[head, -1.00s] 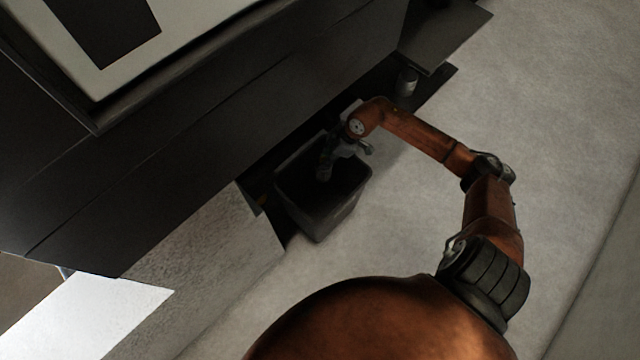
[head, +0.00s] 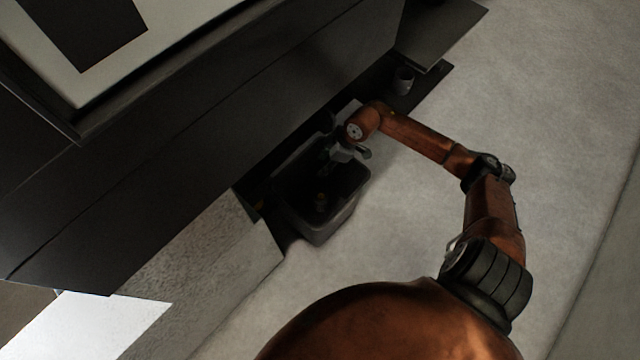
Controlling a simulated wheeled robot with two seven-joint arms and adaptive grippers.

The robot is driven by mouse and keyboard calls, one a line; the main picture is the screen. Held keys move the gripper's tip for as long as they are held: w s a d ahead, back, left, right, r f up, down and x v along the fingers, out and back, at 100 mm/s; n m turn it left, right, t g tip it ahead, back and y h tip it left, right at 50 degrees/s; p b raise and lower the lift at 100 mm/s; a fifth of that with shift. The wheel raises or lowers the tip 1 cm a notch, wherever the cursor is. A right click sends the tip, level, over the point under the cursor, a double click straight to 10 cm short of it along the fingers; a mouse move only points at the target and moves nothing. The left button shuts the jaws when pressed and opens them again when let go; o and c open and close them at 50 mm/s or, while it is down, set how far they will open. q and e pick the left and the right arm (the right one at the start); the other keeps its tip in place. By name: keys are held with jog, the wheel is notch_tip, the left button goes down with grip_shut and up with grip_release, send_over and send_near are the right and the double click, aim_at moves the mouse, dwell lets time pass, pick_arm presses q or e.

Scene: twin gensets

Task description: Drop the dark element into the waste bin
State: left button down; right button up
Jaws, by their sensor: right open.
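The dark waste bin (head: 345,222) stands on the floor in the middle of the view, open at the top. My right gripper (head: 326,168) reaches over the bin's far side, pointing down at its opening. It is open, and nothing shows between its fingers. A small dark element (head: 321,203) with a faint yellowish spot shows inside the bin, apart from the gripper. The bin's inside is dim, so its exact shape is hard to tell. My left gripper is not in view.
A long dark cabinet or housing (head: 210,145) runs along the left behind the bin. A small grey cylinder (head: 403,80) stands on a dark strip beyond my right arm. A pale block (head: 205,255) is left of the bin. The light floor on the right is clear.

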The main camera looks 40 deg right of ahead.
jog(key=v, duration=1.2)
dwell(0.4)
